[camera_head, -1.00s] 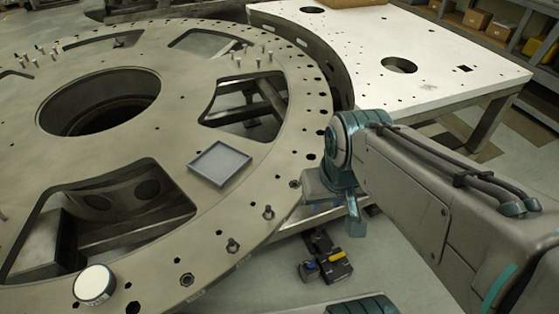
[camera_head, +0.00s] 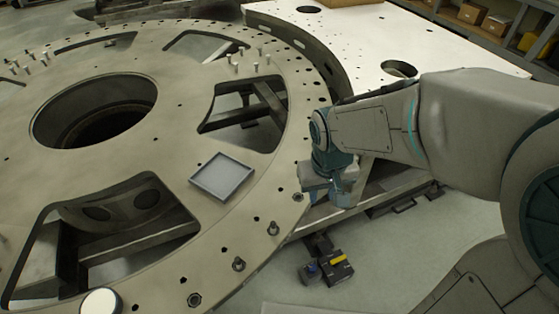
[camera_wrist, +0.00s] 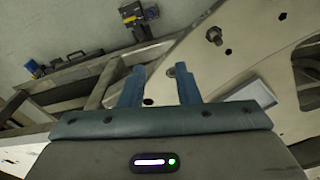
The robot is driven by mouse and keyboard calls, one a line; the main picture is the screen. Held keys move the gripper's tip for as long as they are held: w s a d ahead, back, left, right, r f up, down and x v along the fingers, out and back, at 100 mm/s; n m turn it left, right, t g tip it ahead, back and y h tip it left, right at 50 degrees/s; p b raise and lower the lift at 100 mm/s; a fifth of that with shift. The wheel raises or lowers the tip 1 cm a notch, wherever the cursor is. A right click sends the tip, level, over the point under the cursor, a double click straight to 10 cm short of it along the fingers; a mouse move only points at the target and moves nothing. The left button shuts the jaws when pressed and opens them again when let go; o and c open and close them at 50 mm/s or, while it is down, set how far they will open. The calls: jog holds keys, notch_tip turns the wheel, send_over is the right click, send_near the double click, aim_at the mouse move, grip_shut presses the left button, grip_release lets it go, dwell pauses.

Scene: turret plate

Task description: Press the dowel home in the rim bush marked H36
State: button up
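The turret plate (camera_head: 262,180) fills the left of the head view, with a row of holes along its rim. Two studs or dowels stand up in the near rim, one (camera_head: 273,228) above the other (camera_head: 239,264). A dark-ringed bush (camera_head: 297,197) lies just left of my gripper (camera_head: 340,190). In the wrist view my gripper (camera_wrist: 160,67) has its two teal fingers apart, with no held part visible between them. A small round fitting (camera_wrist: 171,72) shows beside the right finger, and an upright stud (camera_wrist: 214,35) lies beyond. I cannot read any H36 mark.
A shallow grey tray (camera_head: 222,177) rests on the plate. A white round piece (camera_head: 101,302) sits at the near rim. A white table (camera_head: 350,50) stands behind. A black device with a yellow part (camera_head: 338,267) lies below the rim.

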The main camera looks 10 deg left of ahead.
aim_at(273, 223)
jog(key=a+f+n, duration=0.1)
jog(key=a+f, duration=0.1)
jog(key=a, duration=0.1)
jog(key=a+f+g+p, duration=0.1)
jog(key=a, duration=0.3)
jog(key=a+f+n+p, duration=0.1)
jog(key=a+f, duration=0.1)
jog(key=a, duration=0.1)
jog(key=shift+w+a+f+n, duration=0.15)
jog(key=shift+a+f+n, duration=0.15)
jog(key=shift+a+f, duration=0.3)
jog(key=shift+a, duration=0.05)
notch_tip(273, 223, down, 8)
jog(key=b, duration=0.6)
jog(key=shift+b, duration=0.3)
grip_shut()
